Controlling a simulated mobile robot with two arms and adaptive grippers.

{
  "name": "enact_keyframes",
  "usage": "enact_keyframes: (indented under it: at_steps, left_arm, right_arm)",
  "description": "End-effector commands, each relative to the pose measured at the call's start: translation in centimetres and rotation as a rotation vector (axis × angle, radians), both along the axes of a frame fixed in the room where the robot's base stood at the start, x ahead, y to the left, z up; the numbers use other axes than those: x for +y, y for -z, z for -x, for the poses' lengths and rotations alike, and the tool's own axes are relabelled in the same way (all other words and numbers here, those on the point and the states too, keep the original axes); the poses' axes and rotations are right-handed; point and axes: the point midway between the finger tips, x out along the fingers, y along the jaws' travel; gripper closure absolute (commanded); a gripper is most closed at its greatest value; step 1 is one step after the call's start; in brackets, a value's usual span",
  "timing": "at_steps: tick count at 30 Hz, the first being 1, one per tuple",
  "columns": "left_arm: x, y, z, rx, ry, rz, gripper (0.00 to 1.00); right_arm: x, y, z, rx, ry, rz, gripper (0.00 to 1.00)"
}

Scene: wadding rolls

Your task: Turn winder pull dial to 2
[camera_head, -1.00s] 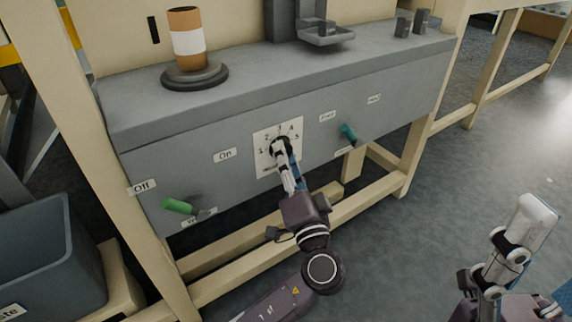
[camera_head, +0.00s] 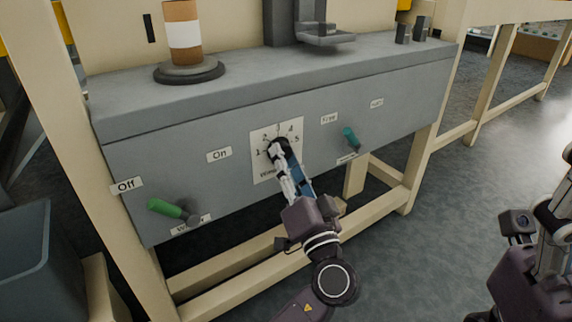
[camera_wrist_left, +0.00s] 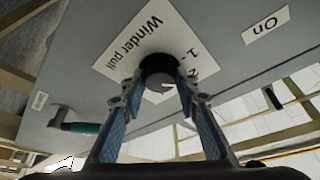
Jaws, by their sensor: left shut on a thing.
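The winder pull dial is a round black knob (camera_wrist_left: 160,64) on a white label plate (camera_head: 262,174) with numbers around it. The plate is on the front of the grey machine box. My left gripper (camera_head: 280,150) is shut on the knob, with one finger on each side, as the left wrist view (camera_wrist_left: 160,82) shows. The numbers 1 and 2 show beside the knob in the wrist view. The fingers hide part of the dial, and I cannot tell which number it points at. My right gripper (camera_head: 561,185) is partly cut off at the right edge, away from the machine.
A green handle (camera_head: 166,208) sticks out at the box's lower left, near the Off and On labels. A teal handle (camera_head: 351,139) is right of the dial. A wadding roll (camera_head: 183,28) stands on top. Wooden legs and beams (camera_head: 250,262) run below. A grey bin (camera_head: 25,255) is at left.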

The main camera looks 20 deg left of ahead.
Motion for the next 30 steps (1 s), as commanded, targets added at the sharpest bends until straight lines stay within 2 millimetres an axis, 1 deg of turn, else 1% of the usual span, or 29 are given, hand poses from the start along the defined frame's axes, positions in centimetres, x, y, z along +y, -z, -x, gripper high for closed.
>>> enact_keyframes:
  at_steps: [10,11,15,25,28,30]
  left_arm:
    - [0.0,0.0,0.0,0.001,0.000,0.002,0.95]
    - [0.0,0.0,0.0,0.001,0.000,0.002,0.68]
    - [0.0,0.0,0.0,-0.001,0.000,0.001,0.54]
    - [-0.2,0.1,0.3,0.000,0.001,0.001,0.54]
    - [-0.9,0.5,1.1,0.001,0.001,0.002,0.54]
    - [-1.6,0.9,2.0,0.002,0.002,0.004,0.54]
  right_arm:
    - [0.0,0.0,0.0,-0.001,0.000,0.000,0.34]
    - [0.0,0.0,0.0,-0.001,0.000,0.000,0.34]
    - [0.0,0.0,0.0,-0.001,0.000,0.000,0.34]
    - [0.0,0.0,0.0,-0.002,0.001,-0.001,0.34]
    - [0.0,0.0,0.0,-0.001,0.000,0.000,0.34]
    - [0.0,0.0,0.0,-0.001,0.000,0.000,0.34]
